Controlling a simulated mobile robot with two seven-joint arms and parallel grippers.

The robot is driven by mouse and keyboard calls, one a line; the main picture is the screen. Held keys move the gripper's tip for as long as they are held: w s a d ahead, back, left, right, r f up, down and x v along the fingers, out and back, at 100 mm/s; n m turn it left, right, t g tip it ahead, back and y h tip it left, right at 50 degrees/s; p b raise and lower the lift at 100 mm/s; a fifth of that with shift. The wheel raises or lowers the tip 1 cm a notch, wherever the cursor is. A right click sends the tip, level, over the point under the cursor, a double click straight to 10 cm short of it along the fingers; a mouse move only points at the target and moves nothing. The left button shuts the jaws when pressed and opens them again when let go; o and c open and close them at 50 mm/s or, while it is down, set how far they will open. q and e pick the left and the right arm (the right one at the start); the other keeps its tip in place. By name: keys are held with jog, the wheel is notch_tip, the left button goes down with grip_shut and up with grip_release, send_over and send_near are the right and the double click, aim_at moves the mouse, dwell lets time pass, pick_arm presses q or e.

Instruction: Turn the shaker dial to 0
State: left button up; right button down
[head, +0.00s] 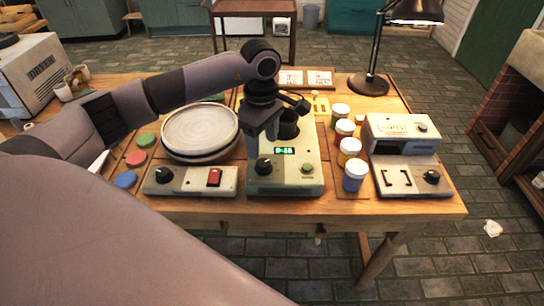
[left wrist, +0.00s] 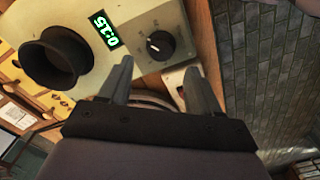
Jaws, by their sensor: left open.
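The shaker (head: 285,172) is a pale green box in the middle of the table, with a black round cup holder on top. In the left wrist view the dial (left wrist: 160,45) has a white pointer mark and lies just beyond the gap between my fingertips. My left gripper (head: 259,136) is open and empty above the dial, apart from it. My right gripper is not seen.
Left of the shaker is a round-plate device with a knob and red switch (head: 214,177). Several lidded jars (head: 355,176) stand to the right, then a boxy instrument (head: 411,178). Coloured discs (head: 126,179) lie at the left. A desk lamp (head: 369,84) stands behind.

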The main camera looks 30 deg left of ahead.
aim_at(263, 162)
pick_arm(q)
notch_tip(263, 162, down, 6)
jog(key=shift+s+f+p, duration=0.1)
jog(key=shift+p, duration=0.2)
jog(key=c, duration=1)
